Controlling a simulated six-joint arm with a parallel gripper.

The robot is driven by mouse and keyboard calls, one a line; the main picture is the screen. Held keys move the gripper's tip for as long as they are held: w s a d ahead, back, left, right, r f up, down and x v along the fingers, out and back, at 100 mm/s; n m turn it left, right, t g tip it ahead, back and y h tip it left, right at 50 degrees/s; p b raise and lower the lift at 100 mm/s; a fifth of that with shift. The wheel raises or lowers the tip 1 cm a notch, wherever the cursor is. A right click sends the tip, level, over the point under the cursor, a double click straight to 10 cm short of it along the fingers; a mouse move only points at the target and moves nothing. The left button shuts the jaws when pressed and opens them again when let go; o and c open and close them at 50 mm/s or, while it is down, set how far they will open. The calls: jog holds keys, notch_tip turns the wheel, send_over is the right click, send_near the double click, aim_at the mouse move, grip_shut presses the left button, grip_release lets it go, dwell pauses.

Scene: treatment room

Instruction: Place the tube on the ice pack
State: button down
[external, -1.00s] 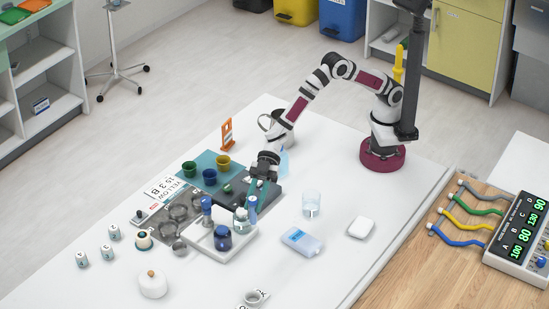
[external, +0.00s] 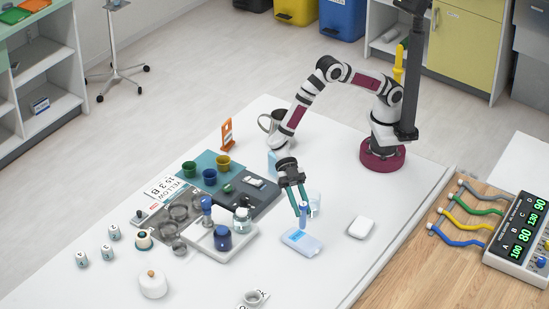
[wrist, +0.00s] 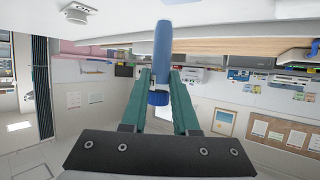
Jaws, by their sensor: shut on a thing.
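My gripper (external: 301,203) has teal fingers and is shut on a blue tube (external: 303,215), which hangs upright from the fingertips. In the wrist view the tube (wrist: 162,58) sits between the two fingers (wrist: 160,95). The ice pack (external: 304,243) is a light blue, labelled slab lying flat on the white table. The tube's lower end is over the pack's back edge in the external view. I cannot tell whether it touches the pack or hovers just above it.
A white box (external: 361,228) lies to the right. A white tray (external: 200,247) with a dark blue jar (external: 222,238) is to the left. The table in front of the pack is clear.

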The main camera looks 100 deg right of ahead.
notch_tip(320, 180, down, 4)
jog(key=shift+a+f, duration=0.1)
jog(key=shift+a, duration=0.05)
jog(key=shift+f, duration=0.15)
jog(key=c, duration=0.7)
grip_release()
